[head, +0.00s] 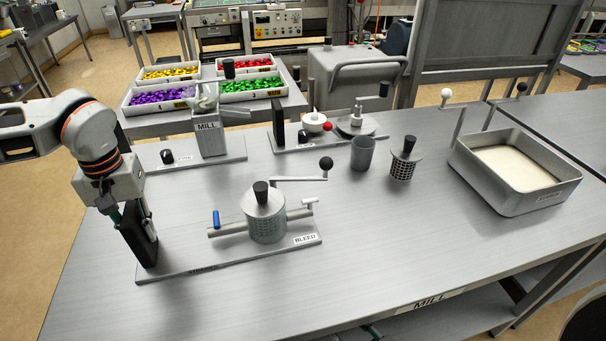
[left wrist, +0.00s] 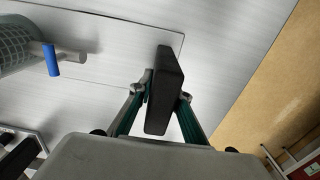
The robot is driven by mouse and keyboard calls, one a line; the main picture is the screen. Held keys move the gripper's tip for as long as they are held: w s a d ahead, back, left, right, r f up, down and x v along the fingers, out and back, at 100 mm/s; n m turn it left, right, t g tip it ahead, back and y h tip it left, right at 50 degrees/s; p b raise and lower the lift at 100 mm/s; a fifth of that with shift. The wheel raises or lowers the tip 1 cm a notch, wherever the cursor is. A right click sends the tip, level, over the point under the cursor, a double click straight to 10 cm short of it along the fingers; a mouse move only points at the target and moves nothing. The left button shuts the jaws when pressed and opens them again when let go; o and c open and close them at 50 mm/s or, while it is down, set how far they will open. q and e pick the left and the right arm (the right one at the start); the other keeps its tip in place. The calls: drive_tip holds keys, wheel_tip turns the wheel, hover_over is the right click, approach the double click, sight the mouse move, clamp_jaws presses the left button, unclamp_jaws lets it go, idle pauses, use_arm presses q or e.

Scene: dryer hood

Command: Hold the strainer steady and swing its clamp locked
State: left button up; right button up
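The strainer (head: 266,226) is a grey perforated cylinder with a lid and black knob, upright on a flat base plate (head: 190,262). Its body shows partly in the left wrist view (left wrist: 14,48). A thin arm with a black ball, seemingly the clamp (head: 300,179), points right behind the lid. A black upright grip block (head: 140,243) stands at the plate's left end. My left gripper (head: 131,213) is at this block; in the left wrist view its fingers (left wrist: 167,92) press on both sides of it (left wrist: 165,75). My right gripper is not in view.
A blue handle (head: 216,219) sits on the left pipe, a pale handle (head: 310,202) on the right, by a BLEED label (head: 305,239). Behind stand a mill (head: 209,128), a cup (head: 362,154) and a basket (head: 403,165). A metal tray (head: 510,190) stands right. The table's front is clear.

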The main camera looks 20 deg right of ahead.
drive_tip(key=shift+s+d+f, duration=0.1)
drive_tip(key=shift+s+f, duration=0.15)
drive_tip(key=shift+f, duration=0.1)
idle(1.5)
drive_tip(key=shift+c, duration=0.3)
